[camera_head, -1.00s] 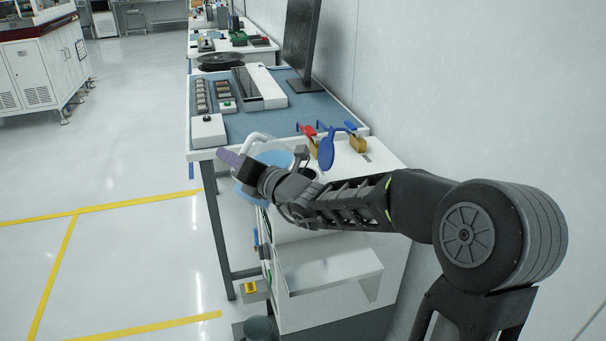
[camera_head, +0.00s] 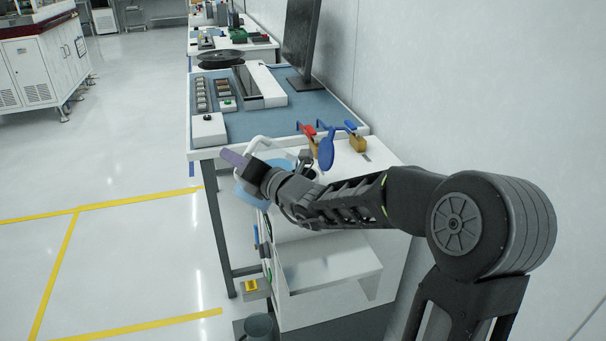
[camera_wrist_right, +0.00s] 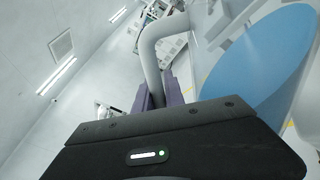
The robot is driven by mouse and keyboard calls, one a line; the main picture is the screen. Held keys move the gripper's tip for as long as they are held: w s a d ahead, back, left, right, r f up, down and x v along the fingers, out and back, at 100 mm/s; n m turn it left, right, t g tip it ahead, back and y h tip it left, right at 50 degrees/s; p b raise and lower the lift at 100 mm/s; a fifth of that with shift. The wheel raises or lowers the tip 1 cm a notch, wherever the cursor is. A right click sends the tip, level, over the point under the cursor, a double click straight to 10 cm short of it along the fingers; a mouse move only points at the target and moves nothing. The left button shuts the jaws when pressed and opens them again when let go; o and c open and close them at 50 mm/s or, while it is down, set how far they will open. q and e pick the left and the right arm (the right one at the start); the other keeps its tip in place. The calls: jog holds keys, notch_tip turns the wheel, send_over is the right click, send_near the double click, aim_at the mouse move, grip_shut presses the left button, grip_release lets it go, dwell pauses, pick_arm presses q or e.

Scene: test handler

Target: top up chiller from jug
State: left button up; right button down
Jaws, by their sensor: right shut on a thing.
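The jug (camera_head: 252,190) is light blue with a pale curved handle (camera_head: 262,140). It is over the near left edge of the white chiller cabinet (camera_head: 385,150), partly hidden behind my right wrist. My right gripper (camera_head: 236,159), with purple fingers, is shut on the jug's handle. In the right wrist view the handle (camera_wrist_right: 152,45) passes between the purple fingers (camera_wrist_right: 165,92), and a blue round surface (camera_wrist_right: 262,65) of the jug shows at right. A blue round cap (camera_head: 327,148) stands raised on the chiller's top, beside a dark round opening partly hidden by my wrist. My left gripper is out of view.
A workbench (camera_head: 290,118) with a monitor (camera_head: 300,45) and trays adjoins the chiller. A grey bucket (camera_head: 258,327) stands low in front. The floor at left is clear.

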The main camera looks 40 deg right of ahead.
jog(key=shift+d+m+p, duration=0.2)
jog(key=shift+m+p, duration=0.1)
jog(key=shift+p, duration=0.05)
dwell(1.3)
jog(key=a+n+b, duration=0.1)
jog(key=b, duration=0.1)
jog(key=a+n+b, duration=0.1)
jog(key=n+b, duration=0.1)
jog(key=b, duration=0.1)
jog(key=a+n+b, duration=0.1)
jog(key=b, duration=0.1)
jog(key=shift+s+a+n+b, duration=0.2)
jog(key=shift+s+n+b, duration=0.1)
jog(key=shift+f, duration=0.15)
notch_tip(320, 180, down, 7)
jog(key=a+n+b, duration=0.2)
jog(key=n+b, duration=0.3)
jog(key=b, duration=1.1)
jog(key=shift+s+a+n, duration=0.2)
jog(key=shift+a+n, duration=0.2)
jog(key=shift+r, duration=0.3)
